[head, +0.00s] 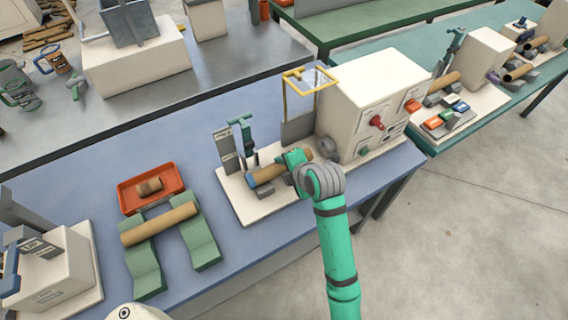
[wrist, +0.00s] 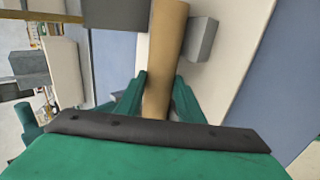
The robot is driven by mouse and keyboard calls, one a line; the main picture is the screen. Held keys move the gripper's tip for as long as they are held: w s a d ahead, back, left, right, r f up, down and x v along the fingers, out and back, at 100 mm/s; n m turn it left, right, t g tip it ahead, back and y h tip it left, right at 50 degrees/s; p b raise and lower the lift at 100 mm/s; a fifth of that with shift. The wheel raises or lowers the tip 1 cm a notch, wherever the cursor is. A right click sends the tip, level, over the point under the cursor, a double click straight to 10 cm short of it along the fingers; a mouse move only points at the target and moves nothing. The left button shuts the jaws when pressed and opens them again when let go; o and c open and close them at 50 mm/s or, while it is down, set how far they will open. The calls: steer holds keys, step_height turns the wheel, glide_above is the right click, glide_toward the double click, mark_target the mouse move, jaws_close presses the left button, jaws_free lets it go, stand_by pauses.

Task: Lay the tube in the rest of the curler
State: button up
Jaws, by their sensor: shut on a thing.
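A brown cardboard tube (head: 266,174) is held in my gripper (head: 296,160) over the base plate (head: 236,197) of the curler (head: 375,95). The tube runs roughly in line with the curler's box, and its far-left end looks blue. In the wrist view the tube (wrist: 166,45) stands out between my two green fingers, which are shut on it. A grey block (wrist: 202,40) of the rest is beside the tube there; it also shows in the head view (head: 265,191). I cannot tell whether the tube touches the rest. My gripper hides the tube's right part.
A yellow-framed clear guard (head: 310,80) stands raised behind the tube. A green clamp (head: 240,130) stands at the plate's back left. Another tube (head: 160,223) lies across a green cradle (head: 203,243), with an orange tray (head: 170,200) behind it. Blue bench top is free between cradle and curler.

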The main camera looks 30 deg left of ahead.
steer(key=shift+w+f, duration=0.1)
steer(key=shift+f, duration=0.05)
steer(key=o, duration=1.1)
steer(key=shift+s, duration=0.2)
steer(key=shift+o, duration=0.2)
steer(key=v, duration=1)
steer(key=shift+d+r, duration=0.2)
steer(key=shift+r, duration=0.15)
steer(key=shift+s, duration=0.1)
step_height(320, 180, up, 7)
